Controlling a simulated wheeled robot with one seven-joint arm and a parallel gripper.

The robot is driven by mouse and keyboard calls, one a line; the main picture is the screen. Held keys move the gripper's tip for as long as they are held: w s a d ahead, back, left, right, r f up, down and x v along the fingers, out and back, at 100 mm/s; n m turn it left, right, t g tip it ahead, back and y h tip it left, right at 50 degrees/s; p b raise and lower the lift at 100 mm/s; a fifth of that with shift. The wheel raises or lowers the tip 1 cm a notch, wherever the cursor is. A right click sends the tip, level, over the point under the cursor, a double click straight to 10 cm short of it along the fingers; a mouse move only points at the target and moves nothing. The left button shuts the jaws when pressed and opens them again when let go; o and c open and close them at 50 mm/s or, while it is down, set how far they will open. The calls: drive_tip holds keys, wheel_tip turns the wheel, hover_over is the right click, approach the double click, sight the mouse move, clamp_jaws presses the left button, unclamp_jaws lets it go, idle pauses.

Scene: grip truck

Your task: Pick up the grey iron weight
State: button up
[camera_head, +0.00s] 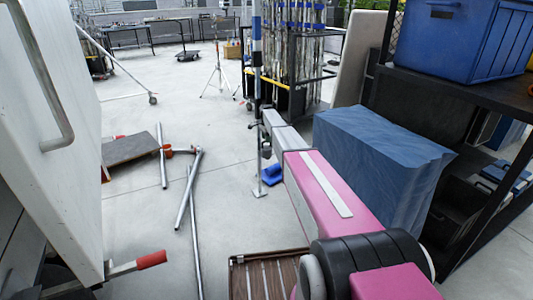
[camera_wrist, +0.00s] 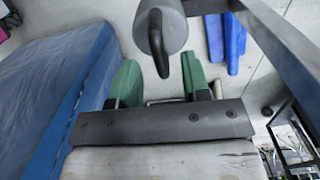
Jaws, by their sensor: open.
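The grey iron weight (camera_wrist: 172,30) is at the top middle of the wrist view, a rounded grey body with a dark curved hook or handle reaching down the picture. My gripper (camera_wrist: 161,68) is open, with a green finger on each side. The dark hook shows in the gap between the fingers, and I see neither finger closed on it. Whether a finger touches it, I cannot tell. In the head view my pink and grey arm reaches forward, and the weight cannot be made out clearly there.
A large blue covered block (camera_head: 375,160) stands close right of my arm. A dark shelf (camera_head: 470,85) holds a blue crate (camera_head: 465,38). Blue pieces (camera_head: 272,175) lie on the floor by an upright pole (camera_head: 257,95). Metal tubes (camera_head: 188,185) lie left, near a white panel (camera_head: 45,120).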

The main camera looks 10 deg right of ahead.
sight(267, 148)
wheel_tip(267, 148, down, 3)
drive_tip(key=shift+r, duration=0.1)
clamp_jaws()
drive_tip(key=shift+r, duration=0.1)
idle(1.3)
